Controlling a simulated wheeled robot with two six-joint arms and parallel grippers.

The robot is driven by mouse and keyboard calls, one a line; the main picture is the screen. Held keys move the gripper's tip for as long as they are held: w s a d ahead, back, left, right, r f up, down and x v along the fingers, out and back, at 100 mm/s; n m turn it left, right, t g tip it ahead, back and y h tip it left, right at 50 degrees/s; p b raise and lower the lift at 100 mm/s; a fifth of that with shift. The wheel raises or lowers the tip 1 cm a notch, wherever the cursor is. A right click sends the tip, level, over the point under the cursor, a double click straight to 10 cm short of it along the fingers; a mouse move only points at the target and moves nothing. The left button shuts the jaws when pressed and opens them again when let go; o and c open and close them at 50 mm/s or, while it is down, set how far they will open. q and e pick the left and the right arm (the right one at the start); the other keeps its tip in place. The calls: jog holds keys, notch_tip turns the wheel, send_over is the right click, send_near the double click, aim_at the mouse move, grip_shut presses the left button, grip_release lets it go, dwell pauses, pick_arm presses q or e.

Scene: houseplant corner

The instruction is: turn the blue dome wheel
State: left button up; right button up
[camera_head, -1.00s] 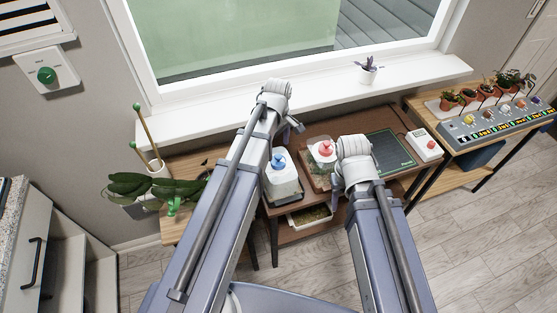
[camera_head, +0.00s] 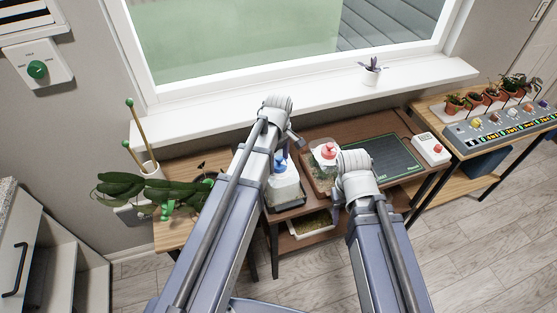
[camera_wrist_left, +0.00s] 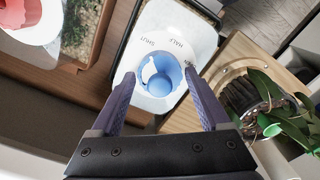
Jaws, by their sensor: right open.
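The blue dome wheel (camera_head: 281,163) sits on a white dome-topped housing (camera_head: 285,190) on the brown table. In the left wrist view, the blue wheel (camera_wrist_left: 160,74) is round with a raised grip, and the words SHUT and HALF are on the white top beside it. My left gripper (camera_wrist_left: 163,95) is open, its fingers to either side of the wheel's near part in that picture; I cannot tell whether they touch it. In the head view, my left gripper (camera_head: 295,140) is partly hidden by its own arm. My right gripper (camera_head: 337,190) is mostly hidden behind its wrist, near the table's front.
A red wheel (camera_head: 325,151) on a similar housing stands just right of the blue one. A leafy plant (camera_head: 150,190) is at the left.

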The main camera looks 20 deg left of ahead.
pick_arm(q)
jog(key=c, duration=1.1)
jog(key=shift+o, duration=0.2)
jog(key=shift+m, duration=0.4)
jog(key=m, duration=0.4)
jog(key=shift+m, duration=0.4)
jog(key=m, duration=0.9)
jog(key=shift+d+m, duration=0.1)
jog(key=shift+m, duration=0.3)
jog(key=m, duration=0.4)
jog(key=shift+m, duration=0.4)
